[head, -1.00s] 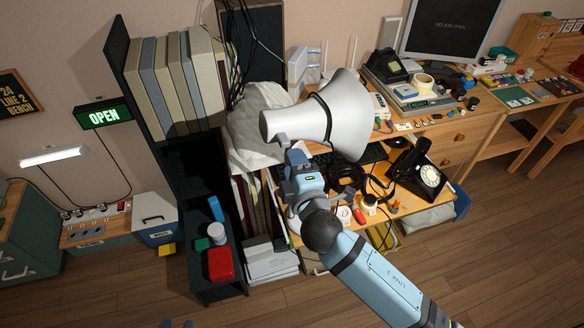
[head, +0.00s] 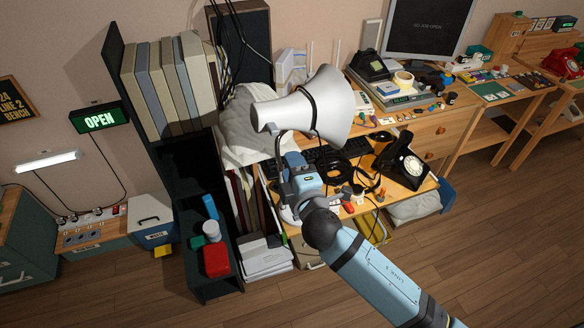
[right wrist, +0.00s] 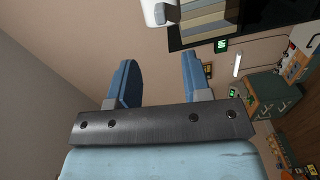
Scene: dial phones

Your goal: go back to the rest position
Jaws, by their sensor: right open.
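My right gripper (head: 298,165) is just below the white cone-shaped lamp or horn (head: 318,108) in the head view, in front of the cluttered desk. Its fingers are small and partly merged with the things behind. In the right wrist view, the two blue fingers of my right gripper (right wrist: 160,80) stand wide apart with nothing between them. The end of a white object (right wrist: 160,12) shows beyond them at the top, apart from the fingers. My left gripper is not in view.
The desk (head: 405,200) holds a black dial phone (head: 402,165), cables and small tools. A dark shelf with binders (head: 165,85) stands to the left, and a red box (head: 216,260) lies on a low dark unit. A red phone (head: 562,62) is at far right. The wooden floor in front is clear.

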